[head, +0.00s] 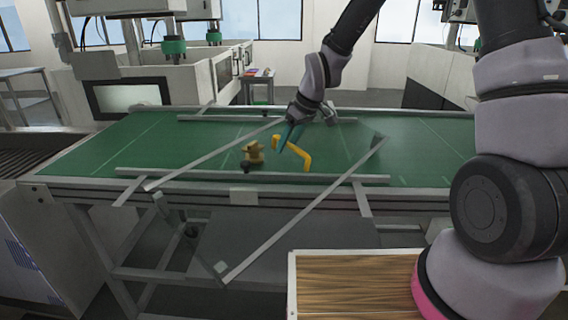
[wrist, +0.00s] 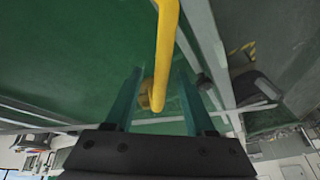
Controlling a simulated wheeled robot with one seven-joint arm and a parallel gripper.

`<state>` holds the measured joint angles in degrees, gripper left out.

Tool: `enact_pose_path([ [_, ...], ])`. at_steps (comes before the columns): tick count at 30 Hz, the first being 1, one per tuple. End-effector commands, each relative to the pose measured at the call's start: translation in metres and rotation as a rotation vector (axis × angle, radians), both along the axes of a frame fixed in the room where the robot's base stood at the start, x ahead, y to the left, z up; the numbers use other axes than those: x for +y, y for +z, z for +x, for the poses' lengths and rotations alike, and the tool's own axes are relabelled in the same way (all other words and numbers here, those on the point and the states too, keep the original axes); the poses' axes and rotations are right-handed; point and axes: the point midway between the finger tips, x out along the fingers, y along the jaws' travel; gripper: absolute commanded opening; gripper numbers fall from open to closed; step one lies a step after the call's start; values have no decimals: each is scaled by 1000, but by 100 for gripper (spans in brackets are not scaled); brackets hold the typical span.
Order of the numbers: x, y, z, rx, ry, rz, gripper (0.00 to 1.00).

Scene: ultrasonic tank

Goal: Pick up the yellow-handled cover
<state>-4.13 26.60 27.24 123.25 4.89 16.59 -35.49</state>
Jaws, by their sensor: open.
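The yellow handle (head: 305,159) of the cover is a bent bar over the green surface, near the middle of the head view. In the wrist view, the handle (wrist: 165,45) runs down from the top edge toward the space between my fingers. My gripper (head: 289,139) has teal fingers and is open at the handle. In the wrist view, my gripper (wrist: 156,72) has one finger on each side of the handle's line. I cannot tell whether the fingers touch it. The cover's panel is not clearly distinguishable from the green surface and metal strips.
A brass-coloured fitting (head: 253,152) stands just left of the handle. Metal strips (head: 310,205) slant across the green table (head: 90,155) and its front edge. A wooden-bottomed tray (head: 292,300) is at the lower right. White machines (head: 150,85) stand behind. The table's left part is clear.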

Motion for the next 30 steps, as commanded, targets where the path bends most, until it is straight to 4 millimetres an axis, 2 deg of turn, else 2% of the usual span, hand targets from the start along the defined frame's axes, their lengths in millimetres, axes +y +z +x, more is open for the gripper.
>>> enact_pose_path([
  [8, 2, -5, 1, -2, 0, 0, 55],
  [9, 2, -5, 1, -2, 0, 0, 47],
  [11, 2, -5, 1, -2, 0, 0, 24],
  [12, 2, -5, 1, -1, 0, 0, 9],
  [13, 2, -5, 1, -1, 0, 0, 0],
  [30, 2, -5, 1, -1, 0, 0, 0],
])
